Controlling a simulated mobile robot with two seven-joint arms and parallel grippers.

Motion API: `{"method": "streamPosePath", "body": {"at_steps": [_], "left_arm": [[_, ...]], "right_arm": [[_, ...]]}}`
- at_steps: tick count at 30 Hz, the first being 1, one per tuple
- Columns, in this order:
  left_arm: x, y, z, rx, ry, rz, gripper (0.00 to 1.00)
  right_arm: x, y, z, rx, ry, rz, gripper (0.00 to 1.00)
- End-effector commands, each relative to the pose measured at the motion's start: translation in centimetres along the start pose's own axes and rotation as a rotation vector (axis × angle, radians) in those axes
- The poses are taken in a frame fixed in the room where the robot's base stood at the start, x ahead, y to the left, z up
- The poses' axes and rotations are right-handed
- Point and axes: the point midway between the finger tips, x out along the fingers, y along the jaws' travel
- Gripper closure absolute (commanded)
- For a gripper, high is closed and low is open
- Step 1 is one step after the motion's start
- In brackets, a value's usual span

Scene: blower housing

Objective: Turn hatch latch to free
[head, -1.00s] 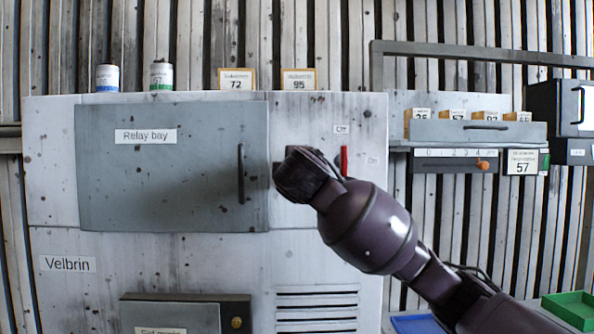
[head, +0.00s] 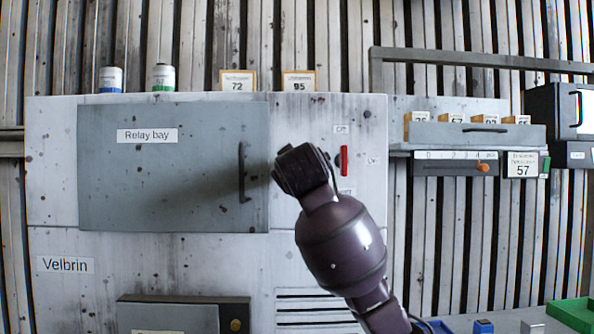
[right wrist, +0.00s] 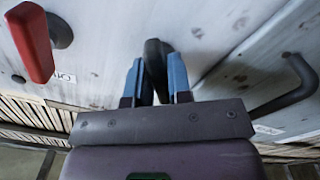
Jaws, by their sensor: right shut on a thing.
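The hatch is the grey Relay bay door (head: 165,195), closed flat on the pale cabinet front. Its dark bar handle (head: 241,173) is upright near its right edge; it also shows in the right wrist view (right wrist: 290,92). My right gripper (head: 299,170) is against the cabinet just right of the hatch edge. In the right wrist view its two blue fingers (right wrist: 156,75) are shut on a dark latch (right wrist: 153,50). In the head view the gripper and wrist hide the latch, so its angle is hard to tell. My left gripper is not in view.
A red lever (head: 344,160) sits close right of my gripper, and shows large in the right wrist view (right wrist: 31,40). Vent slots (head: 315,305) are below. A green tray (head: 572,314) is at lower right.

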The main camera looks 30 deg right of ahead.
Motion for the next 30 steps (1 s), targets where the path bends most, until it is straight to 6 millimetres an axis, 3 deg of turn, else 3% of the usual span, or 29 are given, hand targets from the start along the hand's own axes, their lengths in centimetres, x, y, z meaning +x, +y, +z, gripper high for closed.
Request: {"method": "streamPosePath", "body": {"at_steps": [15,30], "left_arm": [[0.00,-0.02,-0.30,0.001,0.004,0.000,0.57],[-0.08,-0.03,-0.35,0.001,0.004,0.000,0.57]], "right_arm": [[0.03,0.40,-0.28,0.461,0.007,0.005,1.00],[0.01,0.46,-0.27,0.658,0.009,0.006,1.00]]}}
